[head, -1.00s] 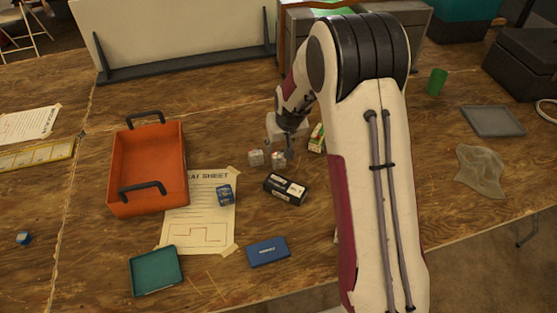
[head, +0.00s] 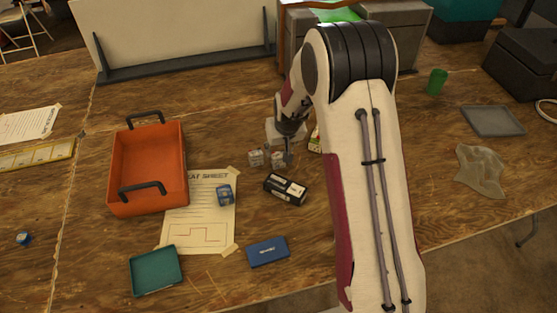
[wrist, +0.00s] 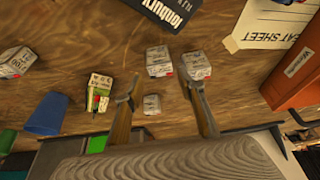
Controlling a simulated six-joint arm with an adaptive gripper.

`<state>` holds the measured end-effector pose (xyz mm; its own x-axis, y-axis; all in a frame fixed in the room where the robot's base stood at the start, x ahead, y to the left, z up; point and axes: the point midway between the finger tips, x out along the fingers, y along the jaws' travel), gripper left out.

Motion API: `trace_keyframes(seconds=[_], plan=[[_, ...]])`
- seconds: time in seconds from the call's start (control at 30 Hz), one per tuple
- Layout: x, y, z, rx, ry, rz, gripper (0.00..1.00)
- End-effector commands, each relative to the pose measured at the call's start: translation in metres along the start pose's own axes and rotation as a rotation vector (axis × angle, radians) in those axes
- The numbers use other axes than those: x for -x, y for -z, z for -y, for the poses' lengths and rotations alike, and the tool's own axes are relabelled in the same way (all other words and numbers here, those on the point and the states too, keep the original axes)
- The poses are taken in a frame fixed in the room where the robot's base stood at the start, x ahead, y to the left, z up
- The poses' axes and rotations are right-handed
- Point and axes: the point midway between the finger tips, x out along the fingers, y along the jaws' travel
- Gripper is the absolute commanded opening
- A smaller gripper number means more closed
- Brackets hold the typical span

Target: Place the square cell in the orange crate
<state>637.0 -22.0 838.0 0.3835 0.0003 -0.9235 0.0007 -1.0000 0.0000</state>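Small boxy whitish cells lie on the wood. In the head view one (head: 256,158) is left of my gripper (head: 285,149) and another (head: 278,159) is right by its fingers. In the wrist view two cells, left (wrist: 159,61) and right (wrist: 195,66), lie near the fingertips, and a third (wrist: 152,104) shows between the fingers. I cannot tell which is the square cell. My gripper (wrist: 165,88) is open, its fingers apart, with nothing visibly gripped. The orange crate (head: 181,162) is to the left, empty; its side shows in the wrist view (wrist: 297,80).
A black box (head: 285,189) lies just in front of the cells. A blue cube (head: 224,194) sits on the paper sheet (head: 200,225). A green-and-white box (wrist: 97,93) and a blue cup (wrist: 47,114) are left in the wrist view. A teal tray (head: 156,271) stands front left.

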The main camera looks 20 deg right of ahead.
Motion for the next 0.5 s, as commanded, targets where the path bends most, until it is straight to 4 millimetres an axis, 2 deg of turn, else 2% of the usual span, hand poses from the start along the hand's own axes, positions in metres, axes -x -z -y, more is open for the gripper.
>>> trace_keyframes(seconds=[0.27, 0.5], plan=[[-0.005, -0.002, 0.000, 0.000, 0.000, 0.002, 0.39], [-0.026, -0.007, 0.001, -0.001, 0.000, 0.004, 0.39]])
